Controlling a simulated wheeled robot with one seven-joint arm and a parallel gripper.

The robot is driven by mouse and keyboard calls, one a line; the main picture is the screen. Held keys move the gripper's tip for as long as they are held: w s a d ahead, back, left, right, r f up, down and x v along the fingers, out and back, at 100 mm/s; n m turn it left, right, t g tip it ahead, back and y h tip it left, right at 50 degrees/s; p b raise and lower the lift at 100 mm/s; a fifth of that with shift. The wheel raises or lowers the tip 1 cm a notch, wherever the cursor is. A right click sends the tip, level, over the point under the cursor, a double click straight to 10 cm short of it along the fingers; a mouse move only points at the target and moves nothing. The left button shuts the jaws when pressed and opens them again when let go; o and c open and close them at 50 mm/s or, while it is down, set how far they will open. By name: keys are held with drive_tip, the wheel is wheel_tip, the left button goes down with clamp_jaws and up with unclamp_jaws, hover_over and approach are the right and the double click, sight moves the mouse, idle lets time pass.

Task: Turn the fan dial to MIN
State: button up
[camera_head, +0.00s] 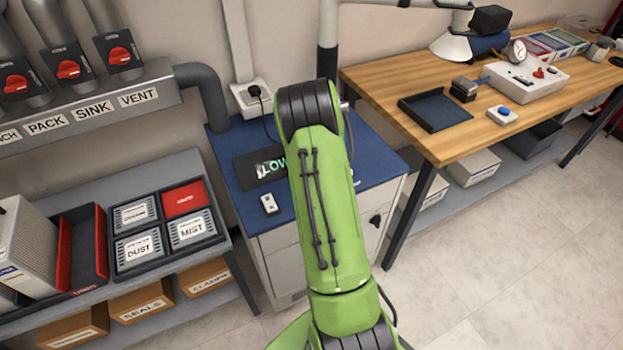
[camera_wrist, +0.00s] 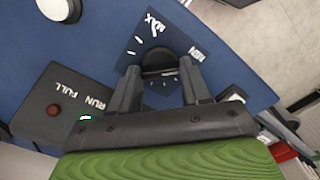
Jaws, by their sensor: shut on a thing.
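The fan dial (camera_wrist: 158,57) is a dark round knob on a dark plate, seen in the wrist view. White MAX lettering is printed on one side of the plate and MIN on the other, with white tick marks around the knob. My gripper (camera_wrist: 159,75) has one finger on each side of the dial and is shut on it. The fingers hide part of the knob, and I cannot tell where its pointer stands. In the head view my arm hides the dial and the gripper.
A dark panel (camera_wrist: 62,100) marked RUN and FULL, with a red button, is beside the dial. A wooden bench (camera_head: 430,145) stands to the right, a parts shelf left.

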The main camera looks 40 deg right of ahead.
idle(0.3)
drive_tip(key=o, duration=1.1)
drive_tip(key=shift+c, duration=0.2)
wheel_tip(320, 180, up, 16)
drive_tip(key=p, duration=0.3)
drive_tip(key=shift+f, duration=0.1)
